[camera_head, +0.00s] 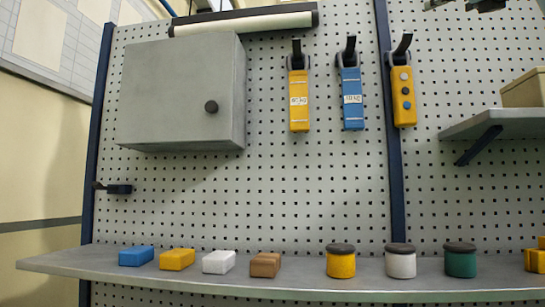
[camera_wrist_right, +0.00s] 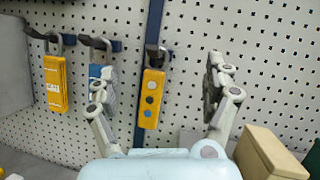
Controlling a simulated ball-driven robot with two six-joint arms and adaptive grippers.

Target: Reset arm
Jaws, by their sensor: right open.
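My right gripper (camera_wrist_right: 156,82) is open in the right wrist view, its two jointed fingers spread wide with nothing between them. Behind the gap, a yellow control box (camera_wrist_right: 152,97) with several round buttons hangs on the pegboard; it also shows in the head view (camera_head: 403,95). The left finger partly covers a blue hanging box (camera_wrist_right: 107,84), which is in full in the head view (camera_head: 352,98). A yellow hanging box (camera_wrist_right: 56,84) is farther left, and shows in the head view (camera_head: 299,100). My left gripper is not in view.
A grey cabinet (camera_head: 182,95) hangs on the pegboard (camera_head: 280,190). The lower shelf (camera_head: 200,283) holds several small coloured blocks and lidded jars. A bracketed shelf (camera_head: 495,125) at right carries a tan box (camera_head: 524,90). In the wrist view a tan box (camera_wrist_right: 262,155) stands close to the right finger.

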